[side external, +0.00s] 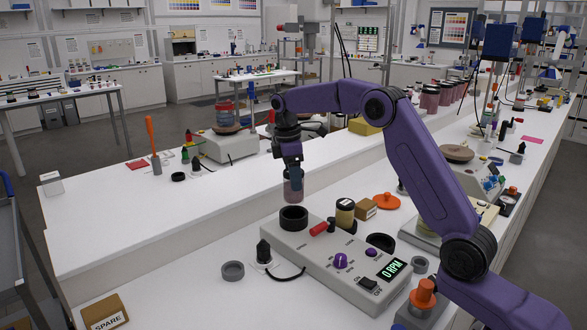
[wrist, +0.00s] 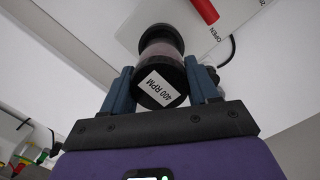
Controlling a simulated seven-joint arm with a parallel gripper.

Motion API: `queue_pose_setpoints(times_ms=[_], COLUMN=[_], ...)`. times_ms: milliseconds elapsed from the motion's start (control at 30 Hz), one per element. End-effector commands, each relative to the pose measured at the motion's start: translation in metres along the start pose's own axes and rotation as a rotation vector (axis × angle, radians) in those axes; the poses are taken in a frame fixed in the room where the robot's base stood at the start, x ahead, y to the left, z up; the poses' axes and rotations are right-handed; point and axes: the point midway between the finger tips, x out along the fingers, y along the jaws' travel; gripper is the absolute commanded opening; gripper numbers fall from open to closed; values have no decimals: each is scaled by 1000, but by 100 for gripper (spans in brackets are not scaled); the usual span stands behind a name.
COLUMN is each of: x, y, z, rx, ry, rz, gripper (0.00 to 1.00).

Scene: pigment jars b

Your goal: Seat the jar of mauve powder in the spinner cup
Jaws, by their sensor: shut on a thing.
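The jar of mauve powder (side external: 293,188) is held upright between the fingers of my gripper (side external: 291,176). In the wrist view its black lid carries a "400 RPM" label (wrist: 160,87), and its mauve side (wrist: 160,50) shows beyond the lid. My gripper (wrist: 162,78) has a blue finger on each side of the jar. The black spinner cup (side external: 294,218) stands on the far left end of the grey spinner base (side external: 325,262), directly below the jar in the side view. The jar's bottom is at or just above the cup's rim; I cannot tell whether they touch.
The spinner base carries a red handle (side external: 319,229), a purple knob (side external: 341,261) and a "0 RPM" display (side external: 391,269). A grey ring (side external: 232,271) lies in front.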

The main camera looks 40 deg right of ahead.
Motion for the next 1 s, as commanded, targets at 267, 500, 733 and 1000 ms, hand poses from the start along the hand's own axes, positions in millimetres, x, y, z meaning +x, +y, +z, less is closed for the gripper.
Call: queue_pose_setpoints(times_ms=[267, 500, 733, 1000], x=[19, 25, 25, 25], y=[0, 0, 0, 0], z=[-2, -3, -3, -3], rx=[0, 1, 1, 1], ry=[0, 0, 0, 1], rz=[0, 1, 1, 1], gripper=[26, 26, 26, 26])
